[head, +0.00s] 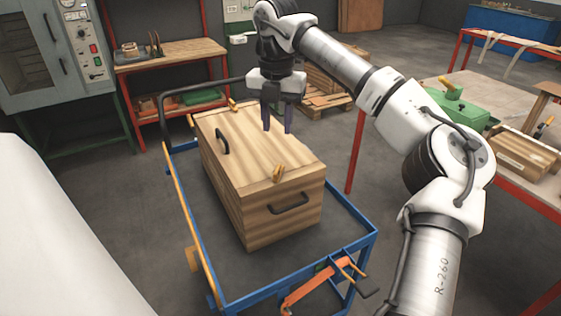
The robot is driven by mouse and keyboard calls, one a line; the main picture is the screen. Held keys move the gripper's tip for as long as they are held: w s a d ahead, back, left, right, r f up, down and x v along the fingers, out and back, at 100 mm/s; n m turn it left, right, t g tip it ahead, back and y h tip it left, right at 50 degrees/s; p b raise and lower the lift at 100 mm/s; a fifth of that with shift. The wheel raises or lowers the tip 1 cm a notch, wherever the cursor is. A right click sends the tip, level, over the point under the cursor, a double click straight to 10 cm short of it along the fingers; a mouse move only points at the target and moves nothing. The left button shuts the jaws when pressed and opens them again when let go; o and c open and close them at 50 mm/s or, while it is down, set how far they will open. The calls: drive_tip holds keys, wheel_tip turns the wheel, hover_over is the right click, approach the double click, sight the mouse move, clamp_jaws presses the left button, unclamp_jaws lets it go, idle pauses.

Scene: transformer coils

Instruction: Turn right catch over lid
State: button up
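A wooden box with a plank lid (248,150) stands on a blue trolley. One small yellow-orange catch (278,173) sits at the lid's near edge. A second catch (232,103) sits at the far edge. I cannot tell from this view which one is the right catch, or exactly how each lies over the lid. My gripper (278,129) points down above the right part of the lid, between the two catches and apart from both. Its two dark fingers are spread with nothing between them.
The lid has a black handle (222,141), and the near end of the box has another (289,203). The blue trolley (352,230) has a raised rim and an orange lever (318,285) at its near end. A red-framed table (500,100) stands at right.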

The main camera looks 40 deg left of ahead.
sight(277, 169)
wheel_tip(277, 169, down, 12)
drive_tip(key=shift+p, duration=1.25)
clamp_jaws()
